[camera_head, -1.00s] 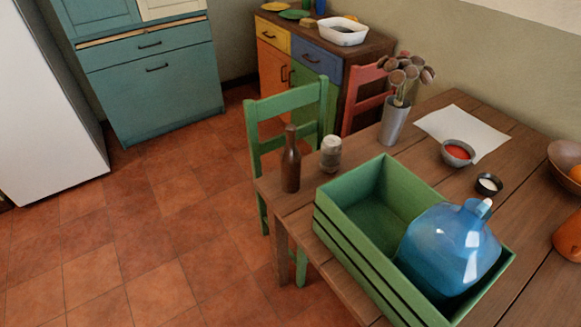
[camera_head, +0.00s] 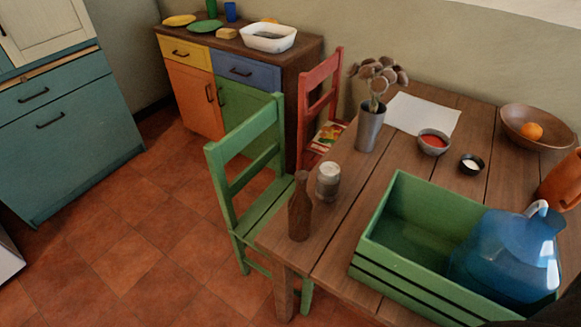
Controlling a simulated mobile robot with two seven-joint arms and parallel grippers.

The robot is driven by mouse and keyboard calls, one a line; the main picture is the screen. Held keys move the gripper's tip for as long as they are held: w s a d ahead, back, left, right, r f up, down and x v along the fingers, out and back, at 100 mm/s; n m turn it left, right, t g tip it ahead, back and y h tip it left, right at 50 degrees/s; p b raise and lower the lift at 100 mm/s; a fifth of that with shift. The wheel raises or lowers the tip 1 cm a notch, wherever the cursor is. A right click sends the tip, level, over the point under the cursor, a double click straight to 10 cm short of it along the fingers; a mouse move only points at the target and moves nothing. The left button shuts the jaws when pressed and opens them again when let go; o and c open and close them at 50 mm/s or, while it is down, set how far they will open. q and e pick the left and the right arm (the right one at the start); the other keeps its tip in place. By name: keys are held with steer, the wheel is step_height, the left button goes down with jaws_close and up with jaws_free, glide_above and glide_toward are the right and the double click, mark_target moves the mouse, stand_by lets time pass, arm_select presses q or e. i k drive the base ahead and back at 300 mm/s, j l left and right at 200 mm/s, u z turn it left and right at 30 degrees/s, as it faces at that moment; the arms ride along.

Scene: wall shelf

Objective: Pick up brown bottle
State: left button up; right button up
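The brown bottle (camera_head: 300,212) stands upright near the left corner of the wooden table (camera_head: 338,235). A small shaker jar (camera_head: 328,182) stands just behind it to the right, with a narrow gap between them. Neither of my grippers shows in the head view, and nothing is touching the bottle.
A green crate (camera_head: 385,225) holding a large blue jug (camera_head: 505,255) stands right of the bottle. A vase (camera_head: 370,128), bowls and white paper (camera_head: 422,113) lie farther back. A green chair (camera_head: 245,150) and red chair (camera_head: 318,95) stand beside the table. Floor (camera_head: 150,240) is open at left.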

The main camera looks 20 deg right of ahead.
mark_target(300, 205)
steer(key=i+j+z, duration=0.1)
steer(key=z, duration=0.3)
steer(key=i+j+z, duration=0.1)
steer(key=j+z, duration=0.4)
steer(key=z, duration=0.3)
